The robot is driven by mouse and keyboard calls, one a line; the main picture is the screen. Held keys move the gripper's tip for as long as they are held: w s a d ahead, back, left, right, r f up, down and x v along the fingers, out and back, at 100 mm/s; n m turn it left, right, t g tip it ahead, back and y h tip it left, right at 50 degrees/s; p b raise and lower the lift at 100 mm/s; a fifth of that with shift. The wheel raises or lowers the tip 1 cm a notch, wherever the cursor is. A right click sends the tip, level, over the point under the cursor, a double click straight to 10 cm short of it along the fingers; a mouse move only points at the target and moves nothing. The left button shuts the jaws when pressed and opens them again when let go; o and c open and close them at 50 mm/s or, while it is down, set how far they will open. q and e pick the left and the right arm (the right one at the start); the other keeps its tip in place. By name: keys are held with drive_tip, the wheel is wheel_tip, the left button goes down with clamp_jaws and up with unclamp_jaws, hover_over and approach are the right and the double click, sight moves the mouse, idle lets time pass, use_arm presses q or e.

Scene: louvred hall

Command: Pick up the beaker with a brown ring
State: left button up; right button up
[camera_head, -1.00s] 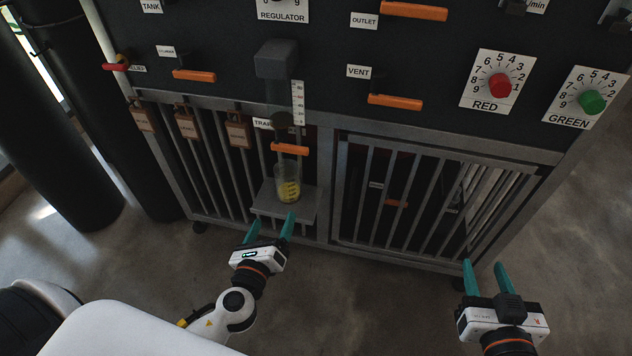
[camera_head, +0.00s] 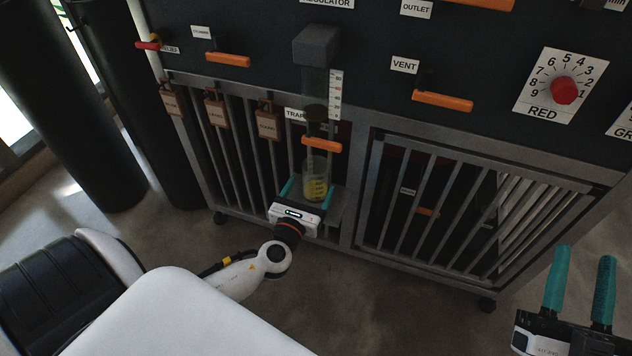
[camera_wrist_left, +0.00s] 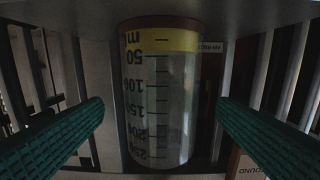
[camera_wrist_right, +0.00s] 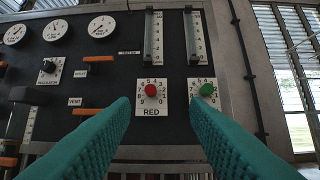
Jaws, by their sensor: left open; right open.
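The clear beaker (camera_head: 315,168) stands on a small shelf (camera_head: 334,212) at the front of the rig, with yellow liquid in its bottom. In the left wrist view the beaker (camera_wrist_left: 160,95) appears upside down, with a graduated scale and a brown band at its base by the shelf. My left gripper (camera_head: 308,191) is open, its teal fingers on either side of the beaker; the left wrist view shows gaps between fingers and glass. My right gripper (camera_head: 584,257) is open and empty at the lower right, away from the beaker.
Above the beaker are an orange lever (camera_head: 322,145) and a graduated tube (camera_head: 314,90) under a dark block (camera_head: 316,45). Barred grey frames (camera_head: 365,190) flank the shelf. The floor (camera_head: 400,310) in front is clear.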

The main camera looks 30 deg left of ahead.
sight(312, 185)
use_arm(q)
drive_tip(key=x, duration=0.4)
drive_tip(key=shift+w+a+r+b, duration=0.1)
drive_tip(key=shift+w+b, duration=0.15)
drive_tip(key=shift+b, duration=0.05)
use_arm(e)
drive_tip(key=shift+s+r+t+y, duration=0.3)
drive_tip(key=shift+s+r+t, duration=0.45)
drive_tip(key=shift+r+t, duration=0.3)
use_arm(q)
drive_tip(key=shift+c, duration=0.3)
drive_tip(key=c, duration=1.1)
